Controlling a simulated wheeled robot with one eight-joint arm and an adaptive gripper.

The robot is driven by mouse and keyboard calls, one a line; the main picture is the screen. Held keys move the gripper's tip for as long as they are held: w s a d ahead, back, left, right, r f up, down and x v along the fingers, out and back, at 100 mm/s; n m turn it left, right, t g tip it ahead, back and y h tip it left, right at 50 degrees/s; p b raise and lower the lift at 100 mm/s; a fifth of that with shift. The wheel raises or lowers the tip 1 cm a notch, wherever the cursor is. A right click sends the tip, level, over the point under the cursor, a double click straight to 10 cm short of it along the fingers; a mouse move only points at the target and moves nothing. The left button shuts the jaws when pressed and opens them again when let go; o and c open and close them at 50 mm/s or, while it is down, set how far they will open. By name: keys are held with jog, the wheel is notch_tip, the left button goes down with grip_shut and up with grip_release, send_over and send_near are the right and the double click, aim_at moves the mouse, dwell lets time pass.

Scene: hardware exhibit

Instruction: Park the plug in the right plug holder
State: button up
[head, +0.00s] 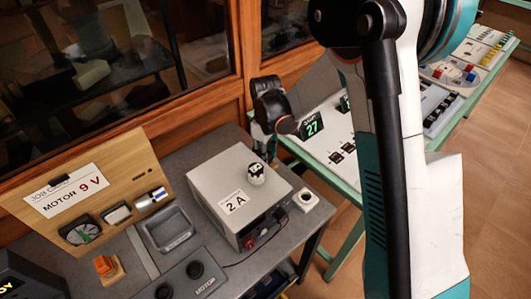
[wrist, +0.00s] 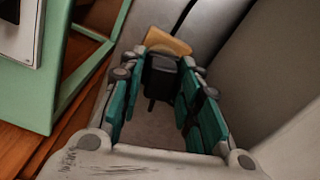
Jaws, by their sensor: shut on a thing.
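In the wrist view my gripper (wrist: 163,80) has its teal fingers closed on a black plug (wrist: 160,72), with dark pins pointing toward the camera. A tan rounded piece (wrist: 167,42) shows just beyond the plug; I cannot tell whether they touch. In the head view the end of my arm (head: 263,142) reaches down behind the grey power supply box (head: 222,182), which hides the fingertips and plug. A small white block with a dark round centre (head: 306,199) sits right of the box; I cannot tell whether it is a plug holder. No right plug holder can be clearly identified.
The wooden panel (head: 145,172) with a "MOTOR 9 V" card, an empty grey tray (head: 168,247) and the dark MOTOR unit (head: 215,270) stand left. A green-edged table (head: 352,229) stands right. The wooden-framed glass (head: 130,125) is close behind.

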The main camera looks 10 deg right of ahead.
jog(key=shift+f, duration=0.3)
dwell(0.7)
jog(key=o, duration=1.6)
jog(key=shift+o, duration=0.2)
jog(key=shift+r, duration=0.15)
jog(key=shift+r+p, duration=1.85)
jog(key=shift+r, duration=1.55)
jog(key=shift+r, duration=0.1)
